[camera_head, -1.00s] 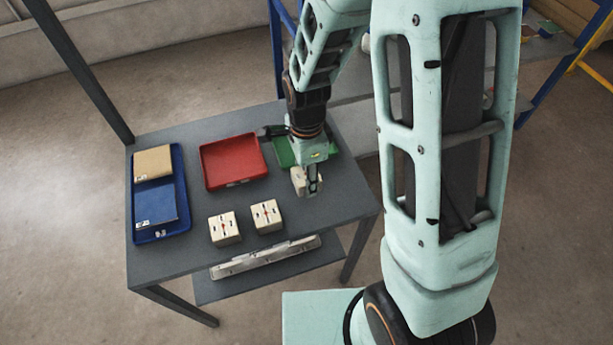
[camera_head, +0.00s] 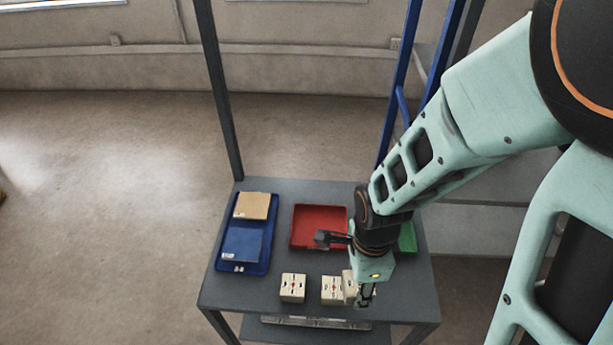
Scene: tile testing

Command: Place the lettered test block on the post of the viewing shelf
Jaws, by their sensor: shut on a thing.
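My gripper (camera_head: 364,300) points down over the front right of the grey table (camera_head: 260,293). It is shut on a cream block (camera_head: 349,284), which shows at the left side of the fingers. Any letter on it is too small to read. Two similar cream blocks with dark and red marks stand on the table: one at the left (camera_head: 293,287) and one (camera_head: 330,289) just left of the held block, partly overlapped by it in the picture. I cannot make out a post or tell which shelf is the viewing shelf.
A blue tray (camera_head: 228,266) with a tan and a blue flat piece lies at the left. A red tray (camera_head: 303,241) is behind the blocks, and a green tray (camera_head: 407,238) is partly hidden by my arm. A blue-framed rack (camera_head: 398,95) stands behind. A dark upright (camera_head: 219,95) rises at the back left.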

